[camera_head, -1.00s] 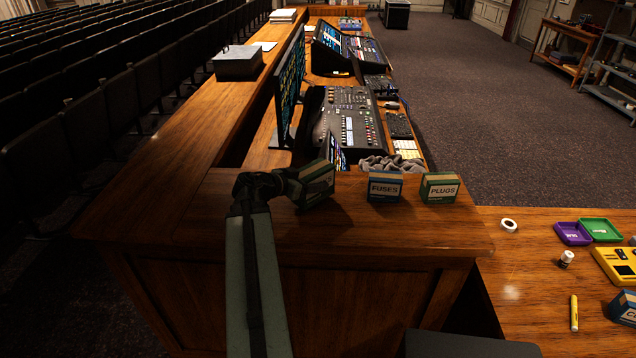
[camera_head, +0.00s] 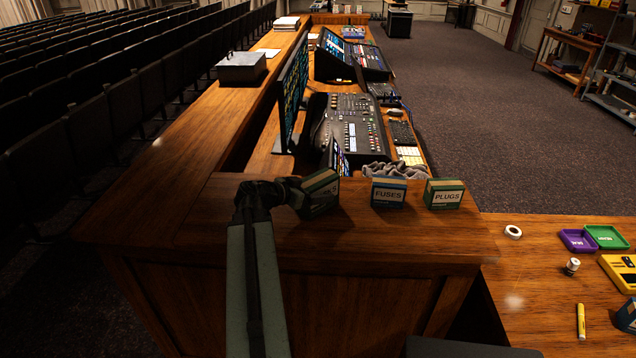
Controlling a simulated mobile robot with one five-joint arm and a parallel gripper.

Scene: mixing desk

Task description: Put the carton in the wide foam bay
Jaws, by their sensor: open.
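Several cartons stand in a row on the wooden desk end. The left one is dark green (camera_head: 320,193), its label partly hidden and ending in S. The middle one is blue and reads FUSES (camera_head: 388,193). The right one is green and reads PLUGS (camera_head: 445,194). My gripper (camera_head: 298,194) is open at the near left side of the left carton. My wrist hides part of that carton, so I cannot tell whether its sides are between the fingers. I cannot make out a wide foam bay.
The mixing console (camera_head: 350,128) and a crumpled grey cloth (camera_head: 390,172) lie behind the cartons. A lower table (camera_head: 530,290) at the right holds a purple tray (camera_head: 578,241), a green tray (camera_head: 606,237), a yellow item (camera_head: 620,268) and a marker (camera_head: 581,321).

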